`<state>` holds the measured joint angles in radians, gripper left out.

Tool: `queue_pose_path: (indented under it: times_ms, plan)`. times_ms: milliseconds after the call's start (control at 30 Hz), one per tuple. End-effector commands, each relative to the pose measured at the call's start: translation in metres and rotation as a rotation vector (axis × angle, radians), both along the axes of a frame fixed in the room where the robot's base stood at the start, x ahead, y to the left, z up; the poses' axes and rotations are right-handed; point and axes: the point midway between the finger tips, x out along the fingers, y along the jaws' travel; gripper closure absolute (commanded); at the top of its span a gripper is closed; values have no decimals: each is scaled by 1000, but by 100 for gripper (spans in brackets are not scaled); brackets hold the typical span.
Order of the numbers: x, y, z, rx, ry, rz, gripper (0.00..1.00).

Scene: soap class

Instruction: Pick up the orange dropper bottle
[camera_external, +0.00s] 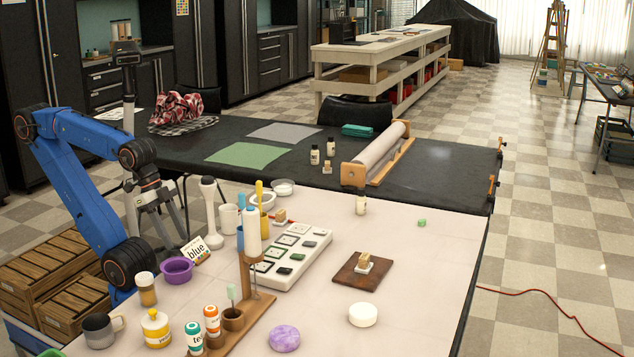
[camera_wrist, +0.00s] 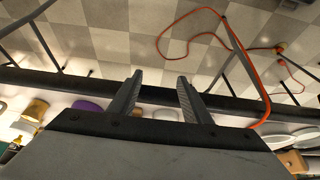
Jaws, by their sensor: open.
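The orange dropper bottle (camera_external: 212,320) appears to be the small white bottle with an orange cap and orange lettering, upright near the front left of the pale table in the external view. It stands right next to a similar teal-capped bottle (camera_external: 194,338) and a brown wooden stand. My gripper (camera_wrist: 160,76) is open and empty in the wrist view, its two dark fingers apart with table edge and floor beyond. In the external view my blue arm is folded at the left, its wrist high and away from the bottle; the fingers are hard to make out there. I cannot identify the bottle in the wrist view.
A purple bowl (camera_external: 177,270), amber jar (camera_external: 147,291), yellow jar (camera_external: 156,329) and grey mug (camera_external: 98,331) stand left of the bottles. The wooden stand (camera_external: 260,302) is close on their right. A purple soap (camera_external: 285,338) lies farther right.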

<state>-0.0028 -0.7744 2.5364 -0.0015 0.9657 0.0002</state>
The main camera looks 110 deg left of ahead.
Motion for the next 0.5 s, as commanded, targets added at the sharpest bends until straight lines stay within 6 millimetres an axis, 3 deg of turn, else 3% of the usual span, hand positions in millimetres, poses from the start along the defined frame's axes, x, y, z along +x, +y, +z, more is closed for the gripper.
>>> queue_pose_path:
  times_ms: [167, 500]
  plan:
    - [15, -6, 16, 1, 4, -37, 56]
    - [104, -51, 96, 6, 20, -260, 56]
